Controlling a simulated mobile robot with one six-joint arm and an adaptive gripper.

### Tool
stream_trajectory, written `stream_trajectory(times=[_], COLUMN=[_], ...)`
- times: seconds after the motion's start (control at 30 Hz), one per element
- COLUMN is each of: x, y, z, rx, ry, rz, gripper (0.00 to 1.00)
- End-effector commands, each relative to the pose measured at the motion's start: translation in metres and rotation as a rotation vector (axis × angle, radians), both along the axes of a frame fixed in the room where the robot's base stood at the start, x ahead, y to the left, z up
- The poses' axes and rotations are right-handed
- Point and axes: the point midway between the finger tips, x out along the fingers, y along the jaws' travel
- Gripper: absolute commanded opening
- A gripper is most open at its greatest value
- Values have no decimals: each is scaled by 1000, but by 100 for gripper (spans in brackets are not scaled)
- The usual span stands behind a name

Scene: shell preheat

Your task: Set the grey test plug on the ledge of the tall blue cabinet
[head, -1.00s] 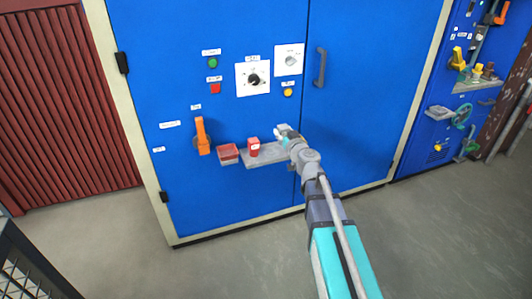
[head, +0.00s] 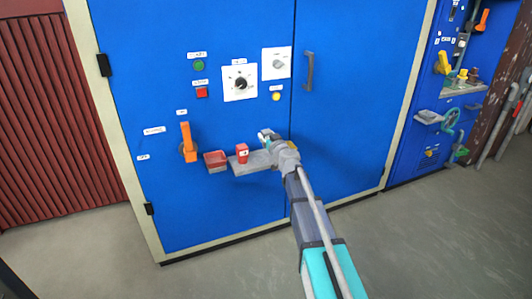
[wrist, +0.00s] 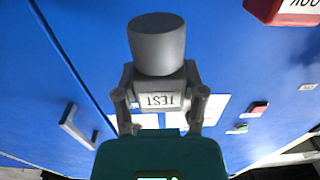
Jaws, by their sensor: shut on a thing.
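The grey test plug (wrist: 158,48) has a round grey top and a square body marked TEST, which reads upside down in the wrist view. My gripper (wrist: 160,100) is shut on its body, one finger on each side. I cannot tell whether the plug touches the ledge.
A red tray (head: 216,166) and an orange handle (head: 189,142) are further left. A dial (head: 240,84) and buttons are above. Another blue cabinet (head: 410,150) stands at the right.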

Motion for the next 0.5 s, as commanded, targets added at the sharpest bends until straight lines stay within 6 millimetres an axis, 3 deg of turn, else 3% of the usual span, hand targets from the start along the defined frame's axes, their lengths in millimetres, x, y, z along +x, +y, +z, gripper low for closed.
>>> stream_trajectory(times=[0.03,0.2,0.5], x=[6,16,20], y=[1,2,2], z=[-10,-22,-24], rx=[0,0,0], ry=[0,0,0], rz=[0,0,0], gripper=[0,0,0])
